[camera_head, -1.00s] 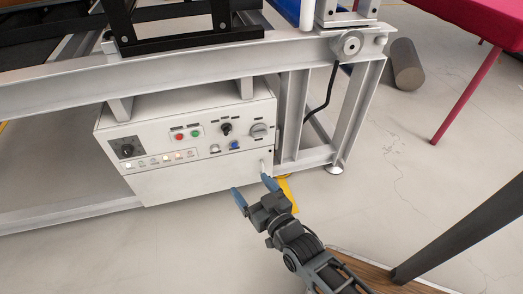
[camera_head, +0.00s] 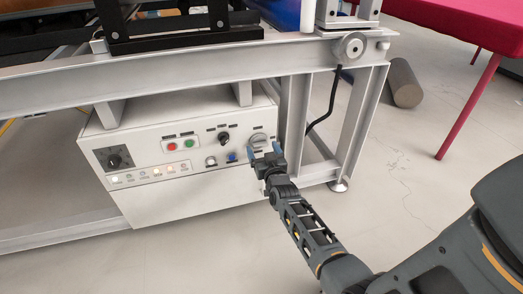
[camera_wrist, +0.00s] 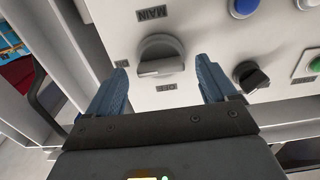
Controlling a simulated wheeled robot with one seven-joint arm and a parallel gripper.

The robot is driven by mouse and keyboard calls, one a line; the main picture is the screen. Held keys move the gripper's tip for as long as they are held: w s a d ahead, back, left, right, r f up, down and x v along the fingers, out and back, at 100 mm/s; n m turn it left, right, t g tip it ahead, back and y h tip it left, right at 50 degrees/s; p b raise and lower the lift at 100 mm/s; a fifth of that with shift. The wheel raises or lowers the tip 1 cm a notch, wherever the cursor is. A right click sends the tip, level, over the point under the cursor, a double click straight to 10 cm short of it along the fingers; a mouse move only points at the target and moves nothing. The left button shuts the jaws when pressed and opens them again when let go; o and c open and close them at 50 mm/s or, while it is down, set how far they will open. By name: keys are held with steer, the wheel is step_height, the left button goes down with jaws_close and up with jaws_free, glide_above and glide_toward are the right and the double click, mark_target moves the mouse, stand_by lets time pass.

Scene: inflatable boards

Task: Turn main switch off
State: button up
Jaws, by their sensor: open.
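The main switch is a grey rotary knob (camera_wrist: 161,56) under a "MAIN" label in the wrist view, with "OFF" lettering beside it and partly hidden lettering on the other side. Its bar handle lies between my fingers. In the head view the knob (camera_head: 258,138) is at the right end of the white control box (camera_head: 190,198). My gripper (camera_wrist: 168,88) has blue fingertips, one on each side of the knob, open and apart from it as far as I can see. In the head view my gripper (camera_head: 264,152) is right at the knob and hides its lower part.
The panel also carries a red button (camera_head: 171,147), a green button (camera_head: 190,144), a black selector (camera_head: 223,139), a blue button (camera_head: 232,156) and a black dial (camera_head: 115,157). A metal frame leg (camera_head: 295,125) stands close right of the box. The floor in front is clear.

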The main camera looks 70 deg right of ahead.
steer(key=shift+x, duration=0.8)
steer(key=shift+c, duration=0.2)
steer(key=c, duration=1)
